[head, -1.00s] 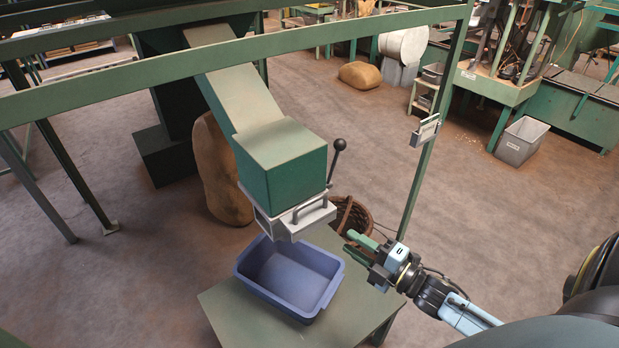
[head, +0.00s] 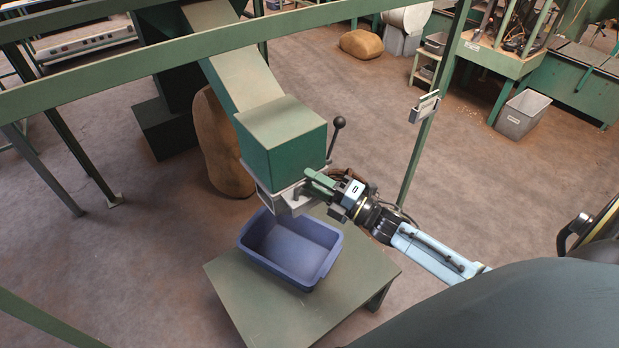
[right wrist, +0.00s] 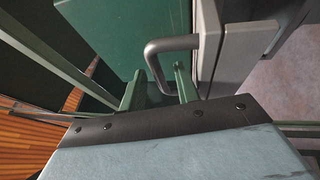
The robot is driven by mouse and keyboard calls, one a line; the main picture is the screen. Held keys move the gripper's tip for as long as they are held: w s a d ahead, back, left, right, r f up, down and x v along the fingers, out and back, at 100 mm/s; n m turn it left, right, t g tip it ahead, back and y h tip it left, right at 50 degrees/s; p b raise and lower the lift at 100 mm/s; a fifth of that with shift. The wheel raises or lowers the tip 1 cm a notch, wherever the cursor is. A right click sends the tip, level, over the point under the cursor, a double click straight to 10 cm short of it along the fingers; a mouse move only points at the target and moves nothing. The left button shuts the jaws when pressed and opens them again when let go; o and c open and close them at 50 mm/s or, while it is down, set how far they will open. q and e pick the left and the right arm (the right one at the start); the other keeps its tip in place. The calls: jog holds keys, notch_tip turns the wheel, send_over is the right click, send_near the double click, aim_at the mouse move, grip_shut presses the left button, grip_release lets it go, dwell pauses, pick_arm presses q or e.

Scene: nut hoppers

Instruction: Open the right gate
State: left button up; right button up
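The hopper (head: 283,140) is a green box at the end of a sloping chute. A pale metal gate (head: 296,203) sits at its lower mouth, above the blue bin. My right gripper (head: 316,184) is at the gate's handle side and hides part of it. In the right wrist view, the grey bar handle (right wrist: 172,44) on the pale gate plate (right wrist: 211,45) reaches down between my right gripper's two green fingers (right wrist: 158,88). The fingers stand apart, with room around the bar. Contact with the bar is not clear. My left gripper is not in view.
A blue bin (head: 290,250) stands on a green table (head: 270,308) below the gate. A black-knobbed lever (head: 337,124) rises beside the hopper. A green frame post (head: 425,140) with a small holder stands right of my gripper. A brown sack (head: 222,150) stands behind the hopper.

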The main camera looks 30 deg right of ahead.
jog(key=shift+w+a+r, duration=0.1)
jog(key=shift+w+a, duration=0.2)
jog(key=shift+w, duration=0.3)
grip_shut()
